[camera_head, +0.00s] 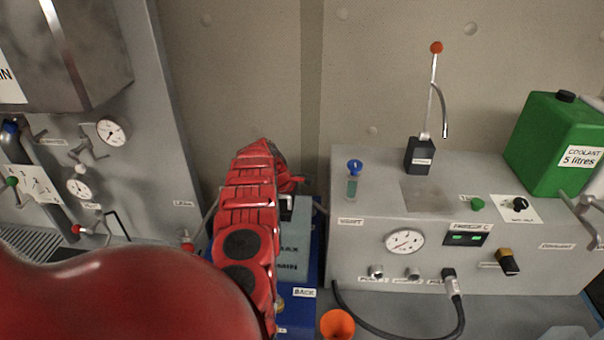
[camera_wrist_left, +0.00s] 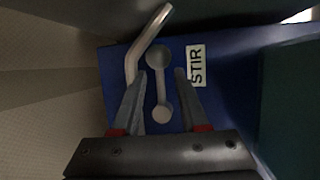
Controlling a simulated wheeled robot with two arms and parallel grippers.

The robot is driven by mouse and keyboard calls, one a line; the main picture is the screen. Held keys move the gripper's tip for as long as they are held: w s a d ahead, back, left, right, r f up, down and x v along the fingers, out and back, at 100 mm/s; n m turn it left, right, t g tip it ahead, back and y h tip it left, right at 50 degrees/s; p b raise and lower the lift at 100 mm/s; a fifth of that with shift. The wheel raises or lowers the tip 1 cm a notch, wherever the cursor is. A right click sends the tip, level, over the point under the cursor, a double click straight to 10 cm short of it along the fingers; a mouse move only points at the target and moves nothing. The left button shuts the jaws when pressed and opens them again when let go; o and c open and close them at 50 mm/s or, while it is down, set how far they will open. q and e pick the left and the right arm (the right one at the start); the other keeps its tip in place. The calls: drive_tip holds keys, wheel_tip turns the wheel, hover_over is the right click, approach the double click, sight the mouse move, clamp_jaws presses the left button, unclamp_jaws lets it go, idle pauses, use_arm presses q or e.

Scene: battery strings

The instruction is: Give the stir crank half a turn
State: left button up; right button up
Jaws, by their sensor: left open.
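In the left wrist view the stir crank (camera_wrist_left: 161,88) is a pale metal arm with a round end at the top and a knob at the bottom. It is on a blue face beside a white STIR label (camera_wrist_left: 196,66). My left gripper (camera_wrist_left: 160,74) is open, with one finger on each side of the crank arm. I cannot tell whether either finger touches it. In the head view my red left arm covers much of the blue box (camera_head: 299,322), and the crank and the fingers are hidden behind it. My right gripper is not in view.
A bent metal rod (camera_wrist_left: 147,42) stands close to the left finger. A grey bench unit (camera_head: 375,284) with a gauge (camera_head: 404,242) stands right of the blue box, with a green coolant can (camera_head: 553,142) on it. An orange cup (camera_head: 337,324) is in front. A grey panel (camera_head: 165,150) is left.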

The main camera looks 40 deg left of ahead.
use_arm(q)
drive_tip(key=shift+c, duration=0.2)
clamp_jaws()
idle(1.3)
